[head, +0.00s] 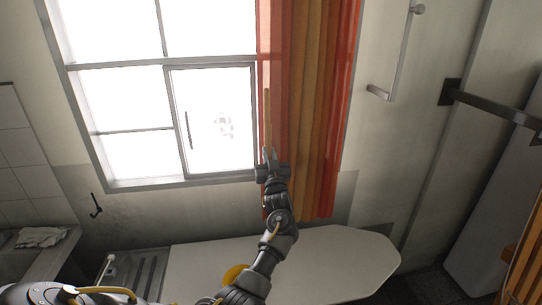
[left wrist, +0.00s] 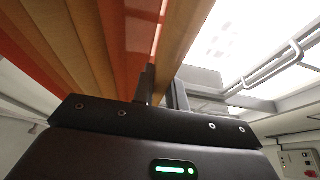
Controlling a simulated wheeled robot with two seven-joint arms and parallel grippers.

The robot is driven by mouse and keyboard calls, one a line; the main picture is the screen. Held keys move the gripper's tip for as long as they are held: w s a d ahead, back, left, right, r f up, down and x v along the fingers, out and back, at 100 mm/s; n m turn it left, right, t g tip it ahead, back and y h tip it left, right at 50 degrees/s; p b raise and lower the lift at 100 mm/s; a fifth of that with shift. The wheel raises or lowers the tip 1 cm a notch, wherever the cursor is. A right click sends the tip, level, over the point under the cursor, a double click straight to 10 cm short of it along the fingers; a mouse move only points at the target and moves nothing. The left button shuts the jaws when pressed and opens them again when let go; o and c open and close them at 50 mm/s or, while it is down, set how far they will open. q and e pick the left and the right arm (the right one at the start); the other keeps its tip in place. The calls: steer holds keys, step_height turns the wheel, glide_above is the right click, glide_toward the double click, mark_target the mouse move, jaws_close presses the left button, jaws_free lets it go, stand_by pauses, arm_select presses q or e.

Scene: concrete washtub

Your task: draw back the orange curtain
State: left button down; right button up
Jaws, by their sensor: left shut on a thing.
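The orange curtain (head: 315,100), with red, orange and tan stripes, hangs in folds at the right side of the bright window (head: 215,120). My left gripper (head: 268,155) reaches up from below to the curtain's left edge and is shut on it. In the left wrist view, the striped curtain (left wrist: 75,45) fills the upper left and runs down to the fingers of my left gripper (left wrist: 163,88). The exact pinch between the fingertips is partly hidden. My right gripper is in neither view.
A pale ironing-board-like surface (head: 330,262) lies below the curtain. A metal bar handle (head: 378,92) is on the wall to the right, with a dark bracket rail (head: 490,103) beyond. A cloth (head: 40,237) lies by the basin at left. The window front is clear.

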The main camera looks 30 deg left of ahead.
arm_select(q)
steer(key=c, duration=1.4)
jaws_free()
steer(key=shift+c, duration=0.2)
steer(key=shift+d, duration=0.1)
steer(key=shift+s+d+f, duration=0.2)
steer(key=shift+s+f, duration=0.05)
steer(key=shift+f, duration=0.05)
steer(key=b+v, duration=0.3)
steer(key=v, duration=0.7)
steer(key=shift+r, duration=0.25)
